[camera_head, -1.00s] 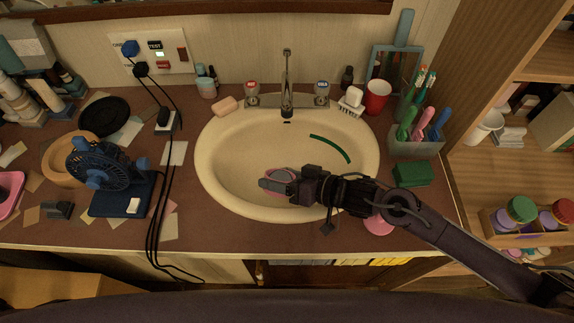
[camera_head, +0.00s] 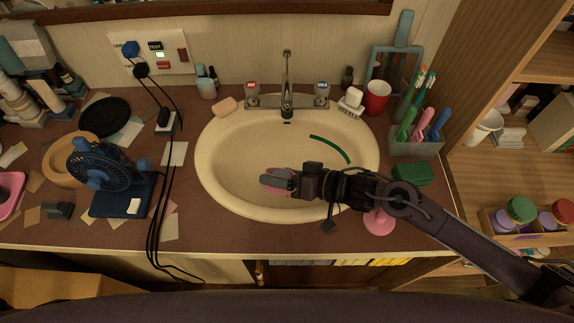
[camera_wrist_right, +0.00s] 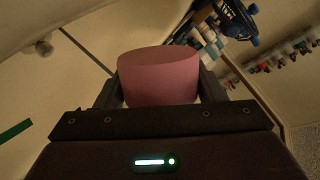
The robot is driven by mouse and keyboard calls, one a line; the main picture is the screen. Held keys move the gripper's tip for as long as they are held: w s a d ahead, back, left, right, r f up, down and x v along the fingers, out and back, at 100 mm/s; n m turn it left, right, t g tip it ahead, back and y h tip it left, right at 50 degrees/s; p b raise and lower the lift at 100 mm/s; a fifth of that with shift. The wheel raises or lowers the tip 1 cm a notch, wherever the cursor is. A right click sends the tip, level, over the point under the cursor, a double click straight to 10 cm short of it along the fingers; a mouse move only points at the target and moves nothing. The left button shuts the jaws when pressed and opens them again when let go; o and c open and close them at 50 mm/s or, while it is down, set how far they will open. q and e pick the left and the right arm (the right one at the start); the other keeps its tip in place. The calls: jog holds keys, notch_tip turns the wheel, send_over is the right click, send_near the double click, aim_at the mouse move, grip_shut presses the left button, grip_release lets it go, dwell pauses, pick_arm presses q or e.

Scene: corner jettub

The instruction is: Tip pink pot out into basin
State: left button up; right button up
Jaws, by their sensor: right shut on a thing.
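The pink pot (camera_wrist_right: 158,78) is held between the two fingers of my right gripper (camera_head: 277,181), which is shut on it over the front part of the basin (camera_head: 225,155). In the head view only pink edges of the pot (camera_head: 276,193) show around the fingers. In the right wrist view its smooth side shows between the dark fingers, and the pot looks tilted. Its inside is hidden, and I cannot tell whether anything is coming out. My left gripper is not in view.
A green strip (camera_head: 330,149) lies in the basin. The faucet (camera_head: 287,90) stands behind it. A pink round thing (camera_head: 379,222) is on the counter under my right arm. A red cup (camera_head: 377,97) and a green block (camera_head: 411,174) are at right. A blue fan (camera_head: 103,168) and cables are at left.

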aim_at(284, 170)
jog(key=shift+w+d+r+m+g, duration=0.1)
jog(key=shift+w+r+m+g, duration=0.15)
jog(key=shift+m, duration=0.25)
jog(key=shift+w+r+m+g, duration=0.15)
jog(key=shift+m+g, duration=0.2)
jog(key=shift+m, duration=0.15)
dwell(1.4)
jog(key=shift+w+d+r+m+g+b, duration=0.1)
jog(key=shift+w+r+m+g+b, duration=0.15)
jog(key=shift+m, duration=0.25)
jog(key=shift+m+g+b, duration=0.1)
jog(key=shift+m+g, duration=0.25)
jog(key=shift+m, duration=0.15)
dwell(1.1)
jog(key=shift+w+d+r+m+g+y+p, duration=0.2)
jog(key=shift+w+m+g+y+p, duration=0.2)
jog(key=shift+w+m+p, duration=0.45)
dwell(0.5)
jog(key=shift+w+r+m+p, duration=0.15)
jog(key=shift+m+p, duration=0.1)
jog(key=shift+p, duration=0.65)
dwell(0.3)
